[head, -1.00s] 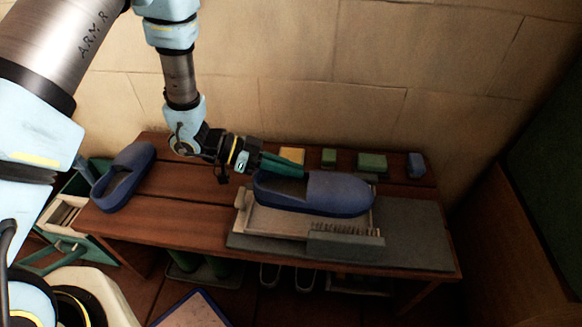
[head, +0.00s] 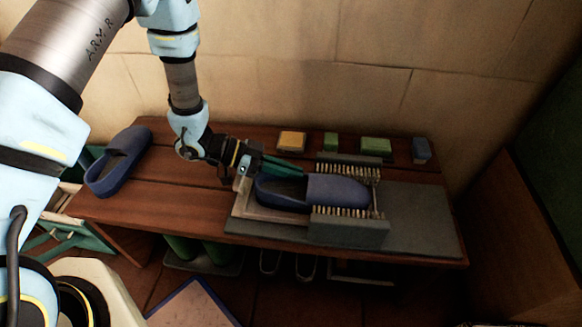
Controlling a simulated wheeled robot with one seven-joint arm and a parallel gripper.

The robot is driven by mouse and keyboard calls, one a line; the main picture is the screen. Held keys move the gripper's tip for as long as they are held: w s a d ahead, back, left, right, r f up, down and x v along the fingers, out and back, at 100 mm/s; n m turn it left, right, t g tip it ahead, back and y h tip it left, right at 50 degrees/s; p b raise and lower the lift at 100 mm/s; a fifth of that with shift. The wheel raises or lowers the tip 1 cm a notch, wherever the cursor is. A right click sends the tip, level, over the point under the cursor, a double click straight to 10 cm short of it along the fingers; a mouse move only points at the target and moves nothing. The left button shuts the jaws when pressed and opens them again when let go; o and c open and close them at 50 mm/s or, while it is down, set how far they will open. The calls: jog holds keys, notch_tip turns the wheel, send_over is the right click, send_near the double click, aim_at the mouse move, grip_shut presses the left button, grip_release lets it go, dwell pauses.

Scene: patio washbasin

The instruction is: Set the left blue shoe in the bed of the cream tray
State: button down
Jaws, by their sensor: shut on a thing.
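A blue shoe (head: 337,188) is down between the two brush rows of the cream tray (head: 243,204), toe to the right and level. Whether its sole touches the tray's bed is hidden. My gripper (head: 287,168) comes from the left, with green fingers shut on the shoe near its heel opening. Where the fingertips meet the shoe is partly hidden. A second blue shoe (head: 122,160) lies at the left end of the wooden bench, apart from my gripper.
The front brush block (head: 348,233) and rear brush block (head: 350,160) flank the shoe. A grey mat (head: 428,225) lies under the tray. Bare bench lies between the two shoes.

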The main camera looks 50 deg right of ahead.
dwell(0.4)
jog(key=c, duration=0.9)
grip_release()
jog(key=shift+f, duration=0.1)
jog(key=shift+o, duration=0.2)
